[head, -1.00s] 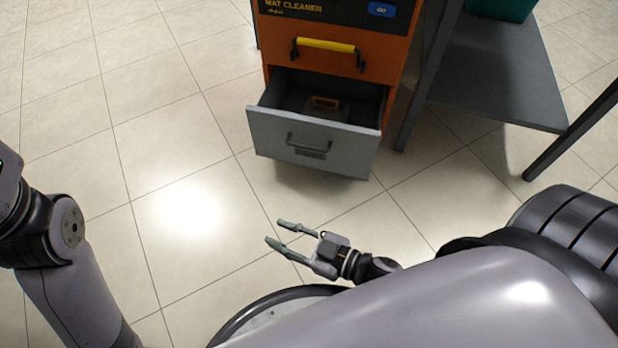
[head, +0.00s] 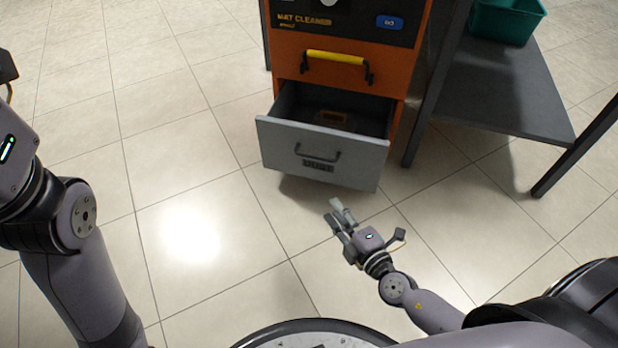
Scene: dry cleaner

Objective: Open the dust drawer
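The grey dust drawer (head: 345,160) is at the bottom of the orange mat cleaner (head: 340,75). It stands pulled out, with its dark inside showing. Its front has a dark bar handle (head: 317,157) above a "DUST" label. My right gripper (head: 338,214) is just in front of and below the drawer front in the picture, apart from the handle. Its fingers are slightly spread with nothing between them. My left arm shows at the left edge, but its gripper is out of the picture.
A yellow-handled panel (head: 336,57) is above the drawer. A dark shelf unit (head: 500,95) with a teal bin (head: 507,18) stands to the right of the machine. The tiled floor (head: 200,170) to the left and in front is clear.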

